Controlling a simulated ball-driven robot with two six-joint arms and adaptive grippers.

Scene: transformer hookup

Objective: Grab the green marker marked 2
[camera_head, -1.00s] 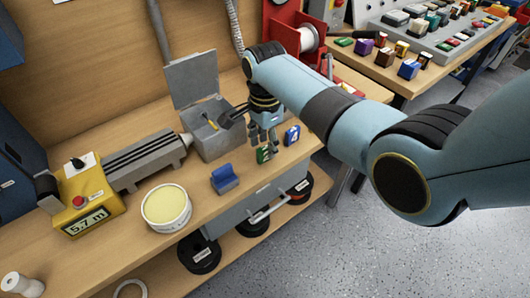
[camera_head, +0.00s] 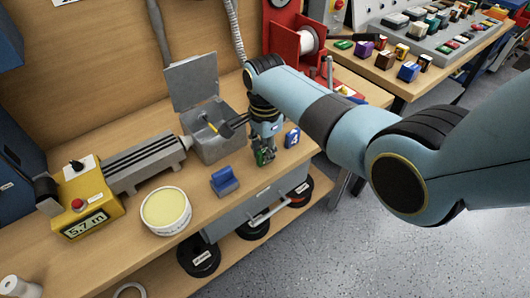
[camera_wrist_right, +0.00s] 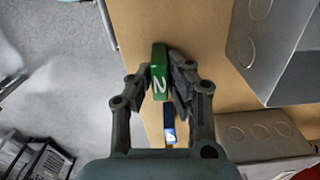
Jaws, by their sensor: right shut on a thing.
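The green marker marked 2 (camera_wrist_right: 159,75) is between the fingers of my right gripper in the right wrist view, its white 2 facing the camera. My right gripper (camera_head: 264,157) is shut on it at the front part of the bench. In the head view the green marker (camera_head: 265,158) is partly hidden by the fingers. I cannot tell whether it still touches the bench top. My left gripper is not in view.
A blue marker marked 4 (camera_head: 292,137) stands just right of my right gripper; it also shows in the right wrist view (camera_wrist_right: 170,134). A blue block (camera_head: 224,181), a tub of yellow paste (camera_head: 166,210) and an open grey box (camera_head: 212,141) are to the left.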

